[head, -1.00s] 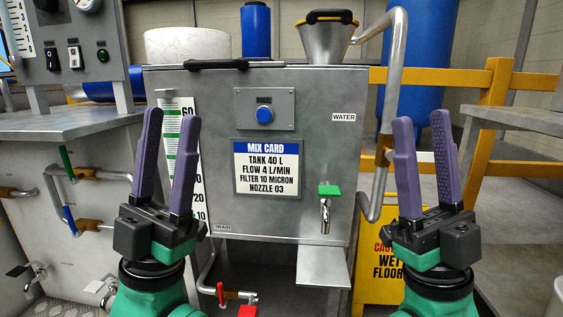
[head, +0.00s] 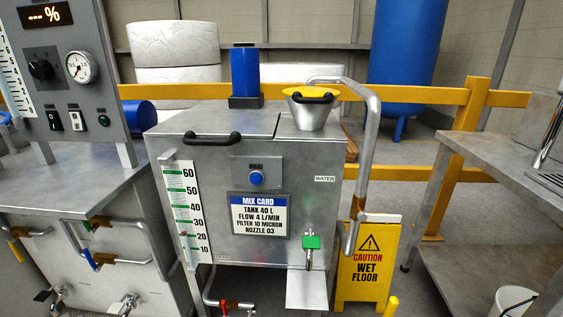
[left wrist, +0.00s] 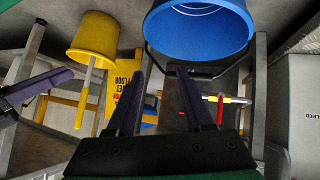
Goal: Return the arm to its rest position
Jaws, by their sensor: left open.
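Neither of my grippers shows in the head view. In the left wrist view my left gripper (left wrist: 161,68) has its two dark purple fingers apart, with nothing between them. A purple finger (left wrist: 35,87) at the left edge of that view looks like part of my right gripper; the rest is cut off, so its opening cannot be told. The steel mix tank (head: 225,260) stands in the middle of the head view, with a blue button (head: 256,178), a mix card (head: 258,216) and a green-handled tap (head: 310,242) on its front.
A control panel bench (head: 85,190) stands left and a steel table (head: 480,185) right. A yellow wet floor sign (head: 369,263) stands beside the tank. A yellow rail (head: 425,96) runs behind. The left wrist view shows a blue bucket (left wrist: 195,30) and a yellow bucket-like object (left wrist: 93,38).

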